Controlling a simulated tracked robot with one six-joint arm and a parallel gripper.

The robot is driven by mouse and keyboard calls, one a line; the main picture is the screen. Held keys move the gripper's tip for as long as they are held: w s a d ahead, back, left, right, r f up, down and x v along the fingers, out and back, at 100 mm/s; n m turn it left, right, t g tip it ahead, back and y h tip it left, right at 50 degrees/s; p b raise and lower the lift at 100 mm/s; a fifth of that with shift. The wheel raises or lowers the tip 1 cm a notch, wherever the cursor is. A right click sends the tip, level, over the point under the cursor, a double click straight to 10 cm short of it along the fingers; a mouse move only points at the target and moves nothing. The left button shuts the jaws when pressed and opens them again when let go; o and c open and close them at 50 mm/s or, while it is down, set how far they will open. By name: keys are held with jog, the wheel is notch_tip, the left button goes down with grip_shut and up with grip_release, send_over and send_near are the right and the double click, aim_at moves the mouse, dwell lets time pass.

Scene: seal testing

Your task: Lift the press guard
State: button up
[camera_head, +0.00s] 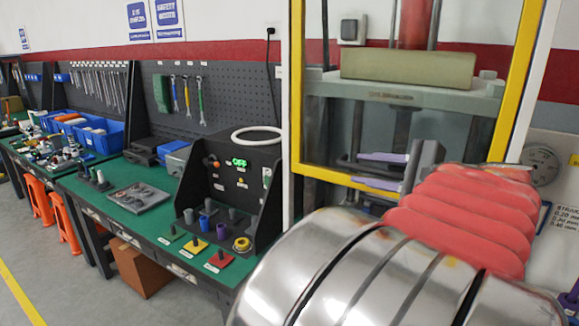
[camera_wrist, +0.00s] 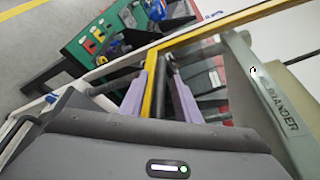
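The press guard (camera_head: 297,95) is a yellow-framed clear panel on the front of the press, with its lower rail low down. Its frame also crosses the wrist view (camera_wrist: 205,35). A dark bar-like handle (camera_head: 352,166) lies near the lower rail and also shows in the wrist view (camera_wrist: 160,92). My gripper (camera_head: 366,169) has two purple fingers at the guard's lower part. In the wrist view my gripper (camera_wrist: 160,85) has its fingers apart, one on each side of the dark bar. I cannot tell whether they touch it.
The press's grey plate (camera_head: 400,92) carries a pale green block (camera_head: 408,68) behind the guard. Orange stools (camera_head: 66,222) and a brown box (camera_head: 142,268) are below; the floor at far left is clear.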

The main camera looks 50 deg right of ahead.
jog(key=shift+s, duration=0.1)
jog(key=v, duration=1.3)
jog(key=shift+s, duration=0.3)
dwell(0.5)
